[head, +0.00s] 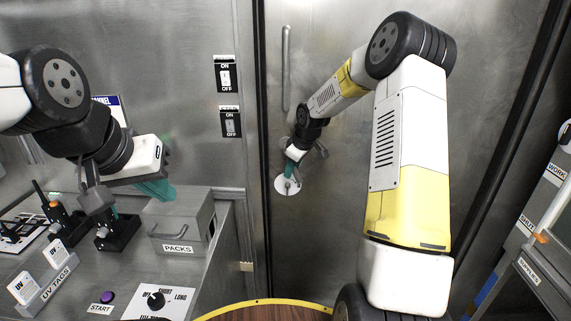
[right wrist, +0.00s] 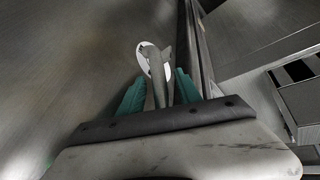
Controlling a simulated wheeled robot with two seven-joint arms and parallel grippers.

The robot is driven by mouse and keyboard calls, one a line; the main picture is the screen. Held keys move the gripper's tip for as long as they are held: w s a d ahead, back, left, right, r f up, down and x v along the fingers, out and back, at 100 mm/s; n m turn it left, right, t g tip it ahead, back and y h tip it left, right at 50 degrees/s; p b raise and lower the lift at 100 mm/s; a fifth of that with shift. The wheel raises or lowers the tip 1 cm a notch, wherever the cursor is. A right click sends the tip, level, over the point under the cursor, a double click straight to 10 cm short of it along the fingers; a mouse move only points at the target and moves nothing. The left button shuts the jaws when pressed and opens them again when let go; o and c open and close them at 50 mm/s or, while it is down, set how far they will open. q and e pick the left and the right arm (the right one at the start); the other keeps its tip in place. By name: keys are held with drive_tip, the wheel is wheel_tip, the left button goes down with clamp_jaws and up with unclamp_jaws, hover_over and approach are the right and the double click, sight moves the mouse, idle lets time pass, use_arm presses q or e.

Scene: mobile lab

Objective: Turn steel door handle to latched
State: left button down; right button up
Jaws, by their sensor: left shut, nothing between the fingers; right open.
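The steel door (head: 345,230) fills the middle of the head view. Its handle is a grey lever on a white round plate (head: 287,186), partly covered by my right gripper. In the right wrist view the lever (right wrist: 155,72) stands in front of its white plate, between the two teal fingers. My right gripper (head: 290,168) is open with its fingers on either side of the lever; contact cannot be made out. My left gripper (head: 158,188) is shut and empty, above the bench at the left by the PACKS box.
A vertical pull bar (head: 286,68) is higher on the door. Two ON/OFF switches (head: 226,75) are on the wall left of it. The PACKS box (head: 180,222), UV tags (head: 45,275) and a dial panel (head: 155,302) occupy the bench. Labelled drawers (head: 525,270) stand at right.

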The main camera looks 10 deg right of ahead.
drive_tip(key=shift+c, duration=0.4)
clamp_jaws()
idle(1.1)
